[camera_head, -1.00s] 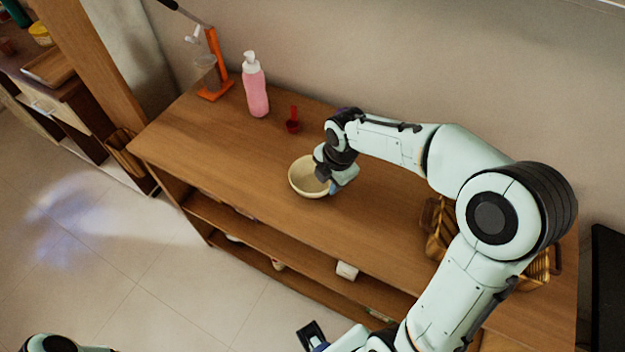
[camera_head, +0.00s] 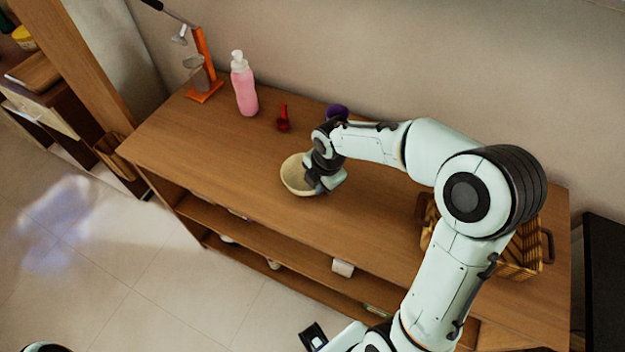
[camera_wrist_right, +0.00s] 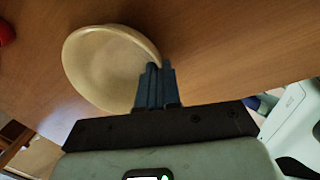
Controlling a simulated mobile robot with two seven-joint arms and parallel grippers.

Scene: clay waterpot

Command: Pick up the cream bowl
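The cream bowl (camera_head: 295,180) stands on the wooden table, left of my right gripper in the head view. In the right wrist view the bowl (camera_wrist_right: 98,62) lies at the upper left, its inside facing the camera. My right gripper (camera_head: 321,187) is at the right side of the bowl. In the wrist view its dark fingers (camera_wrist_right: 155,82) are close together at the bowl's rim and look shut on it. Part of the rim is hidden by the fingers.
A purple object (camera_head: 337,111) is behind my right wrist. A wicker basket (camera_head: 520,257) stands at the right. The table left of the bowl is clear.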

